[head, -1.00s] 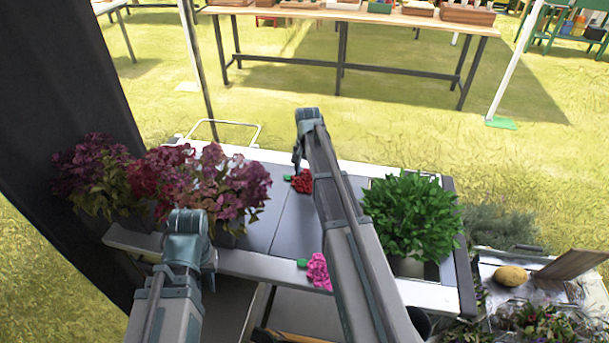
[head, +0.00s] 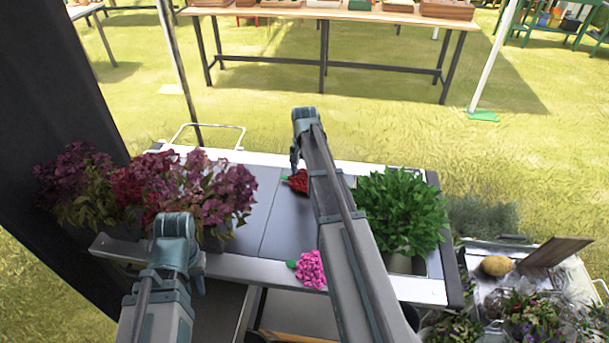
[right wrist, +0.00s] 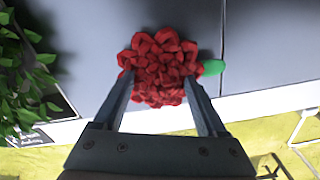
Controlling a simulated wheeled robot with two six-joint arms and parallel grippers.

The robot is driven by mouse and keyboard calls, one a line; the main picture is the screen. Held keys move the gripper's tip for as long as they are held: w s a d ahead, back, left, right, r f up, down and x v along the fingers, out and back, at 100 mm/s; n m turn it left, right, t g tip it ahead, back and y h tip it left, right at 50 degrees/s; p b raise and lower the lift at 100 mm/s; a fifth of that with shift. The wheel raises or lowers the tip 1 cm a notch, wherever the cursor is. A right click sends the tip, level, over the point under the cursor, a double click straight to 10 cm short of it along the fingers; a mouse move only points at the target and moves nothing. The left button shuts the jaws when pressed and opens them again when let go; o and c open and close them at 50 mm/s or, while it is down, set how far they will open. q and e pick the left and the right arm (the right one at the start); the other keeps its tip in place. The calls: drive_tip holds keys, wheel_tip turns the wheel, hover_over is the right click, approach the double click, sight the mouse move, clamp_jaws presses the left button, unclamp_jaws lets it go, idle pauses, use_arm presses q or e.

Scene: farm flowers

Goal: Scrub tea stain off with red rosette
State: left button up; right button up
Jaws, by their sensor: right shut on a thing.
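The red rosette (head: 299,182) is at the far side of the grey tabletop (head: 288,222). My right gripper (head: 295,168) reaches over it from above. In the right wrist view my right gripper (right wrist: 160,78) has its two fingers on either side of the red rosette (right wrist: 160,55), shut on it. A green tab sticks out of its side. I cannot tell whether it touches the tabletop. No tea stain can be made out; my right arm hides part of the top. My left gripper (head: 198,282) hangs at the near left edge, and its fingers are unclear.
A pink rosette (head: 309,269) lies near the front edge beside my right arm. Purple-red flowers (head: 150,190) stand at left and a leafy green plant (head: 400,212) at right. A side stand at right holds a potato-like thing (head: 496,265). The tabletop's middle is fairly clear.

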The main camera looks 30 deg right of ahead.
drive_tip(key=shift+r+p, duration=2.2)
drive_tip(key=shift+r, duration=0.35)
wheel_tip(320, 180, up, 3)
drive_tip(key=p, duration=0.3)
drive_tip(key=shift+r, duration=0.1)
